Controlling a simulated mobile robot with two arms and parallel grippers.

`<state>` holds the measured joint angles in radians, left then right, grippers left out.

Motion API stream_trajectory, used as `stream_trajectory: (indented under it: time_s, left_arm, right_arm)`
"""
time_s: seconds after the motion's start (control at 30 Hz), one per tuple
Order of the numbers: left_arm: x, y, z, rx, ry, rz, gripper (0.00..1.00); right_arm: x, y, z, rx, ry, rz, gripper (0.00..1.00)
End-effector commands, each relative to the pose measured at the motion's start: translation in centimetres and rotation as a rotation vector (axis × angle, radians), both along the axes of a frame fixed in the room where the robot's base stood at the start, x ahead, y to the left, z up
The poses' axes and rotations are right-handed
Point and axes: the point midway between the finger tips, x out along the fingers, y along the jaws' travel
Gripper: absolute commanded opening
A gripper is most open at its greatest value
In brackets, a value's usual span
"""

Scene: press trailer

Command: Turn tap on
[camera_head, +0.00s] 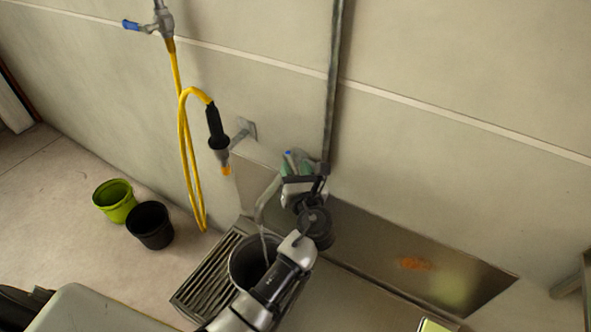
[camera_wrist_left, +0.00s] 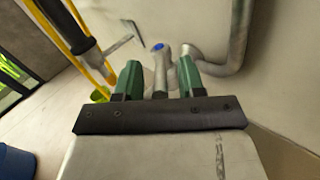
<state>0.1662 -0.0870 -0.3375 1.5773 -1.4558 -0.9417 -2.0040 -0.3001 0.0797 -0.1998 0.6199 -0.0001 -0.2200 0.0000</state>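The tap has a metal handle with a blue mark (camera_wrist_left: 158,50), seen in the wrist view between my left gripper's green fingers (camera_wrist_left: 159,80). The fingers are apart, one on each side of the handle; I cannot tell whether they touch it. In the head view my left gripper (camera_head: 296,166) is at the tap by the wall, and my wrist hides much of the tap body. The curved spout (camera_head: 267,196) shows left of the gripper. A thin pale stream, looking like water, runs from the spout into a dark bucket (camera_head: 240,283). My right gripper is out of view.
A yellow hose with a black spray nozzle (camera_head: 216,128) hangs on the wall to the left. A green pot (camera_head: 114,201) and a black pot (camera_head: 150,225) stand on the floor. A slatted drainer (camera_head: 205,285) lies beside the bucket. A vertical pipe (camera_head: 334,80) runs up behind the tap.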

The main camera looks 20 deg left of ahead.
Motion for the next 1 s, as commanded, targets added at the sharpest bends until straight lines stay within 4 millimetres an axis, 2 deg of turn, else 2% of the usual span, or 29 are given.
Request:
stream_trajectory:
  time_s: [0.17, 0.4, 0.6, 0.73, 1.0]
  left_arm:
    - [-1.6, -1.1, -0.1, -0.001, 0.001, -0.003, 0.39]
    - [-5.7, -3.8, -0.2, -0.001, 0.003, -0.001, 0.39]
    - [-8.2, -5.5, -0.1, -0.002, 0.001, -0.001, 0.39]
    - [-8.9, -5.9, -0.1, -0.001, 0.001, 0.000, 0.39]
    - [-8.9, -6.0, 0.0, -0.001, 0.001, 0.000, 0.39]
  right_arm:
    - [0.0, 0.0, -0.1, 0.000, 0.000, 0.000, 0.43]
    - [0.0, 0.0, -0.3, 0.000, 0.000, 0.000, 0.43]
    - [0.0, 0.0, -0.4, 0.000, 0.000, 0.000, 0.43]
    - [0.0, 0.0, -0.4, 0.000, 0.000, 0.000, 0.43]
    - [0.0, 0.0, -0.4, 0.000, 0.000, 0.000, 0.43]
